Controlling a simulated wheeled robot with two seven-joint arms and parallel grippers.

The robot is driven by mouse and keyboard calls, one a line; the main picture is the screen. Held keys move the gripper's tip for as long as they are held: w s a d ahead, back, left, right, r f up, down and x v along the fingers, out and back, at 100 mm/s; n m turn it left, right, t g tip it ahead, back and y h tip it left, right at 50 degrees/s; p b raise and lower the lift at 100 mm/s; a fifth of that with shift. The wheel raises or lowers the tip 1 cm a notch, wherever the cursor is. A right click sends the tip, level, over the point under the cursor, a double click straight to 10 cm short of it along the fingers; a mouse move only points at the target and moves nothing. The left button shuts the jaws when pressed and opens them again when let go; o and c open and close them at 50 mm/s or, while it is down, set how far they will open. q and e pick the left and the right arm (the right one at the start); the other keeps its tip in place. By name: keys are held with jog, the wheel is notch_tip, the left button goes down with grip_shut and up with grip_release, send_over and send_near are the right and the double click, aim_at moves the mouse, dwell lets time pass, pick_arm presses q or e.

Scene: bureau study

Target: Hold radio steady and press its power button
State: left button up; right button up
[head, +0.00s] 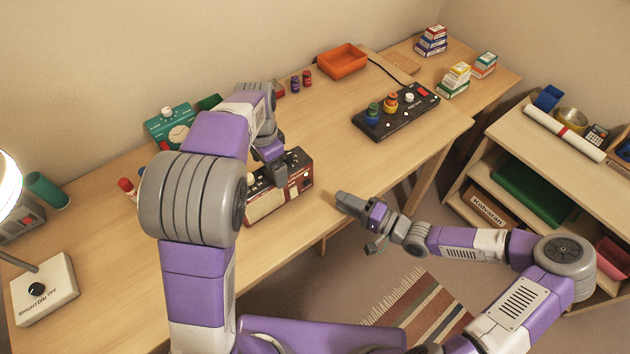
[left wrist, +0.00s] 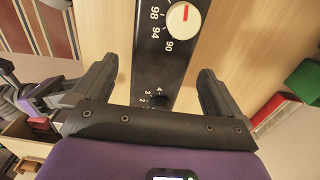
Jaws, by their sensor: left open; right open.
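The radio (head: 301,183), a dark-red and cream box with a black top panel, stands near the table's front edge. My left gripper (head: 277,172) is over it, open, fingers pointing down. In the left wrist view the radio's black panel (left wrist: 160,62) with a white tuning knob (left wrist: 184,20), a number scale and a small black knob runs between the open fingers (left wrist: 155,85), with gaps showing at both sides. My right gripper (head: 350,205) is open and empty, in front of the table edge, right of the radio. I cannot make out the power button; my left arm hides part of the radio.
A black panel with coloured knobs (head: 396,112) lies to the right on the table (head: 345,150). A green device (head: 170,125) stands behind my left arm. An orange tray (head: 343,61) is at the back. A white dimmer box (head: 45,290) is at front left. Bare wood lies right of the radio.

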pick_arm(q)
notch_tip(320, 180, down, 7)
jog(key=shift+r, duration=0.15)
jog(key=shift+c, duration=0.5)
jog(key=c, duration=1.6)
jog(key=shift+c, duration=0.2)
pick_arm(e)
grip_shut()
